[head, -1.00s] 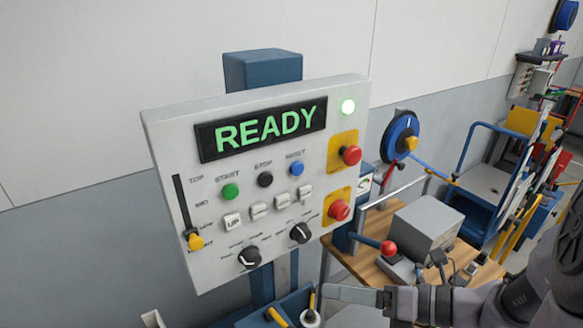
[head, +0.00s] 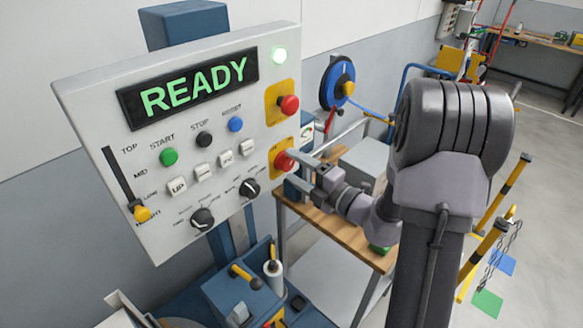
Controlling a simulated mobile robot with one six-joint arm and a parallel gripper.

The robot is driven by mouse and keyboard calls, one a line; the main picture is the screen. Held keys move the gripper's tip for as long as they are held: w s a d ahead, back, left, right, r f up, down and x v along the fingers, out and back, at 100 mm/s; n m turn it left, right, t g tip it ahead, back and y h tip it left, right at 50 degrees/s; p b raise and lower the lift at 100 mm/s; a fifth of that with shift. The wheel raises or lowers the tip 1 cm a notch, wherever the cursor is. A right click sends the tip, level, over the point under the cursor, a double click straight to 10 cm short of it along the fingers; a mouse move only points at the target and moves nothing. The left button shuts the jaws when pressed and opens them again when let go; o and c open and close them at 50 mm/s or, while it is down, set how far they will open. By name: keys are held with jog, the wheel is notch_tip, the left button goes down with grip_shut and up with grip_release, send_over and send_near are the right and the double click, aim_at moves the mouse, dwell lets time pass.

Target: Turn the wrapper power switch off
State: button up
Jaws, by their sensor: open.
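The wrapper's grey control panel (head: 185,140) stands at the left in the head view, its display reading READY. Two red controls on yellow plates sit on its right edge: an upper red button (head: 289,105) and a lower red knob (head: 284,161). The lower one looks like the power switch, but no label on it is readable. My gripper (head: 290,168) is open, its fingertips at the lower red knob from the right. I cannot tell whether they touch it.
Black selector knobs (head: 250,188) and coloured buttons (head: 169,157) sit close by to the left. A wooden bench (head: 333,226) with a grey box stands behind my arm. Open floor lies at the right.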

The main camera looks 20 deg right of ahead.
jog(key=shift+x, duration=0.75)
jog(key=c, duration=1.4)
